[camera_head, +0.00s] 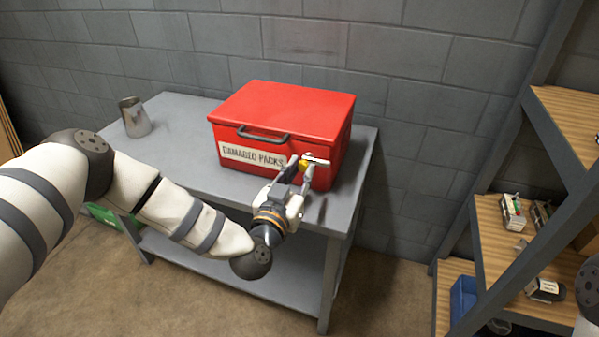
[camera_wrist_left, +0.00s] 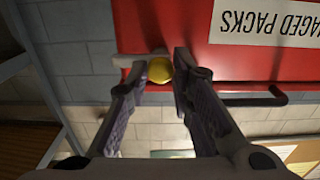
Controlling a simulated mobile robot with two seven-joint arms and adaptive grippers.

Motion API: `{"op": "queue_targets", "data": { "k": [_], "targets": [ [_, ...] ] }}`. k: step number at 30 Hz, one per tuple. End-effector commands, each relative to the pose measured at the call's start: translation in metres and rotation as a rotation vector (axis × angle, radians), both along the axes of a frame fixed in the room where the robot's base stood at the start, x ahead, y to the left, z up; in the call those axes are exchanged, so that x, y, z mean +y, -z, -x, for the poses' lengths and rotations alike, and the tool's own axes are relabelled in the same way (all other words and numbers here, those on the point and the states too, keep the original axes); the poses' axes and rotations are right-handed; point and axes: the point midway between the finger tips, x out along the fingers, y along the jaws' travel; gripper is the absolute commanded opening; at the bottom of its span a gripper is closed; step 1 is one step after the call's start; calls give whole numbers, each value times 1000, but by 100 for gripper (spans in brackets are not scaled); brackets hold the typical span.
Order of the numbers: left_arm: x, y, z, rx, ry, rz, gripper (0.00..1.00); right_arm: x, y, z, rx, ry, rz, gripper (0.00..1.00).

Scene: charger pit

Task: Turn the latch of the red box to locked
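The red box (camera_head: 285,112) stands closed on a grey metal table, with a "DAMAGED PACKS" label on its front. Its latch (camera_head: 316,159) is at the right of the front face. The left wrist view shows a yellow round hub (camera_wrist_left: 160,70) with a pale bar (camera_wrist_left: 128,60) reaching left in that picture. My left gripper (camera_head: 305,168) is at the latch, its fingers apart on either side of the yellow hub in the wrist view (camera_wrist_left: 158,72). I cannot tell whether either finger touches it. My right gripper is out of view.
The grey table (camera_head: 185,140) carries a metal jug (camera_head: 134,117) at its back left. A shelf rack (camera_head: 487,240) with wooden boards and small items stands at the right, with a blue bin (camera_head: 463,298). A green crate (camera_head: 112,217) is low at the left.

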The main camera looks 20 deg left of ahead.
Motion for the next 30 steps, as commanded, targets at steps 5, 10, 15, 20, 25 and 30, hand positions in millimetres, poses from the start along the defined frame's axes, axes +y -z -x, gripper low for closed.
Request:
{"op": "queue_targets", "data": {
  "k": [5,10,15,20,25,30],
  "targets": [
    [0,0,0,0,-1,0,0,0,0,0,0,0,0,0],
    [0,0,0,1,-1,19,0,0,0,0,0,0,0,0],
    [0,0,0,3,0,91,0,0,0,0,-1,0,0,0],
    [0,0,0,6,1,211,0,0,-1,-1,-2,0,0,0],
    [1,0,0,13,-1,370,0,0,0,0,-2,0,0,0],
    [1,1,0,19,-2,533,0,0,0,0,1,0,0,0]
  ]
}}
